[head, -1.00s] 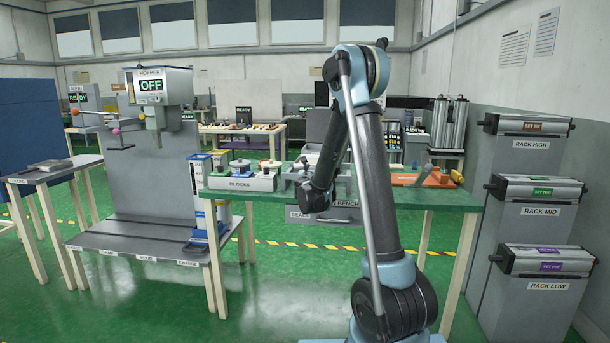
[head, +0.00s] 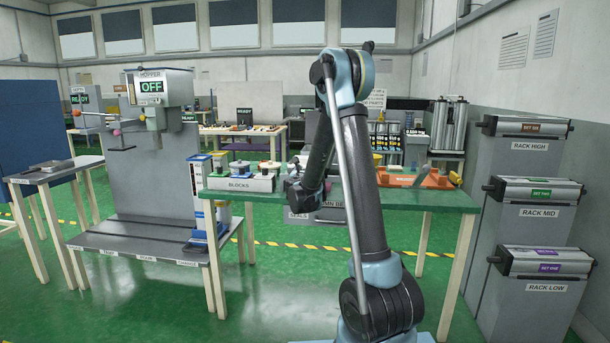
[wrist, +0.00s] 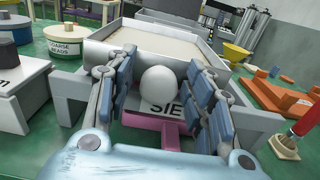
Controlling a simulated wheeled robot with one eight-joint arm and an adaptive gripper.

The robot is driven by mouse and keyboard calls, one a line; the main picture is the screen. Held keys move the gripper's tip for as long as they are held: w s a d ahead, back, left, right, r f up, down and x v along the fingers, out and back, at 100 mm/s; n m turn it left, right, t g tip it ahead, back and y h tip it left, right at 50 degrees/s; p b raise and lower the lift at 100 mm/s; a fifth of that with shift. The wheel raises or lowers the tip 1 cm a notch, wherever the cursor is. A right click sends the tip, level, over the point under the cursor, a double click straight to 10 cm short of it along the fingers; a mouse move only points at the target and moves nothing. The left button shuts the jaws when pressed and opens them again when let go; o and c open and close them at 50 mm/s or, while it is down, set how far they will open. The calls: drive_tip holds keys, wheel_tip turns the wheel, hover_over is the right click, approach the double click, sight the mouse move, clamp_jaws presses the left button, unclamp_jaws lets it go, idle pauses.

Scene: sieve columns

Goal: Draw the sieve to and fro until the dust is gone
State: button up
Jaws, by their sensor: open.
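In the wrist view the sieve is a pale tray (wrist: 95,48) with a flat beige surface inside; I cannot tell whether this is mesh or dust. Its front carries a label, partly hidden, reading "SIE". A round white knob (wrist: 160,82) stands at the front of the sieve. My gripper (wrist: 163,77) is open, with its blue-padded fingers on either side of the knob; a gap shows around the knob. A pink part (wrist: 155,130) lies below the label. In the head view my own arm hides most of the sieve.
On the right are an orange holder (wrist: 275,95) and a red-handled brush (wrist: 300,130). A hopper (head: 152,87) reading OFF stands left; racks (head: 535,190) stand right.

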drive_tip(key=shift+s, duration=0.15)
drive_tip(key=v, duration=1.1)
drive_tip(key=shift+s, duration=0.3)
drive_tip(key=shift+a, duration=0.2)
